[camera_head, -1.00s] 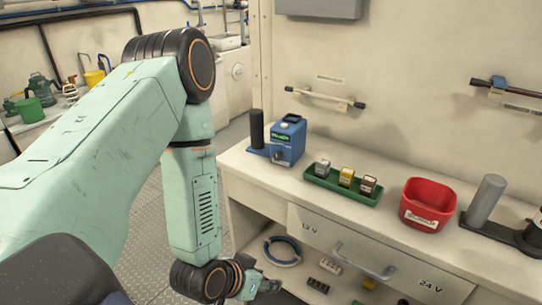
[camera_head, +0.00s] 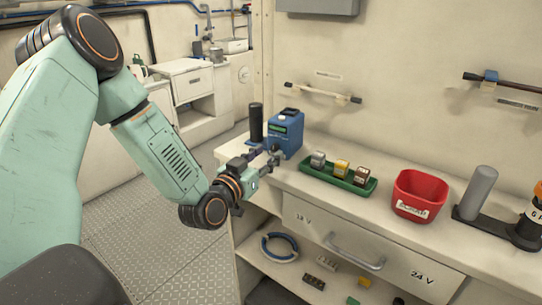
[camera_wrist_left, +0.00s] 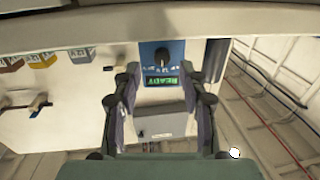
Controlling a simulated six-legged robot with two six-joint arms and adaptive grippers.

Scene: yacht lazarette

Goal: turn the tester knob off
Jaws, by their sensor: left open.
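The blue tester (camera_head: 287,127) stands on the bench top, left of the green tray. In the left wrist view the tester (camera_wrist_left: 148,50) appears upside down, with a dark knob (camera_wrist_left: 162,56) and a lit green display (camera_wrist_left: 161,82). In the head view the knob is largely hidden by my gripper. My left gripper (camera_head: 266,156) is open and empty, close in front of the tester's face. Its two fingers (camera_wrist_left: 162,98) stand apart on either side of the display in the wrist view. I cannot tell whether they touch the tester. My right gripper is not in view.
A black cylinder (camera_head: 256,122) stands just left of the tester. A green tray (camera_head: 337,179) with small blocks and a red bin (camera_head: 419,196) stand to the right. Below are a drawer (camera_head: 345,243) and a shelf with a blue cable coil (camera_head: 280,247).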

